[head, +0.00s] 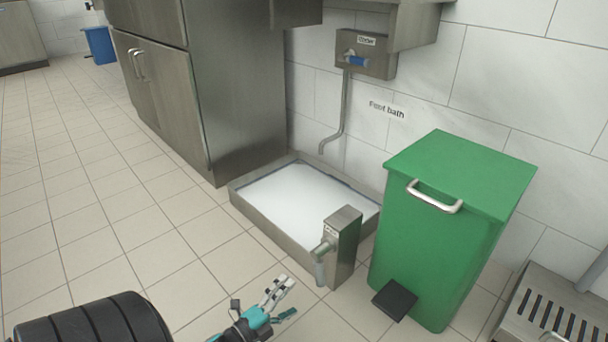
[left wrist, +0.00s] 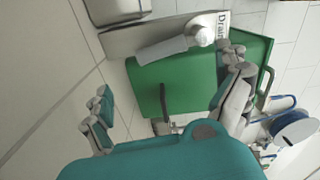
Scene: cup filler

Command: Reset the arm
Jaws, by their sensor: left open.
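My left gripper (head: 288,298), teal and grey, is open and empty near the bottom middle of the head view. It is in front of the metal drain post (head: 343,245) and apart from it. The post has a grey lever or spout (head: 325,246) on its left side. In the left wrist view the open fingers (left wrist: 168,98) spread in front of the green bin (left wrist: 150,92). The grey drain lever (left wrist: 170,47) and a "Drain" label (left wrist: 222,25) lie beyond them at the top. I do not make out my right gripper.
A foot bath (head: 250,208) with white contents stands behind the post. A green pedal bin (head: 430,240) is close on the right, its black pedal (head: 394,299) sticking out. A slotted metal unit (head: 560,305) stands at far right. Tiled floor is free at left.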

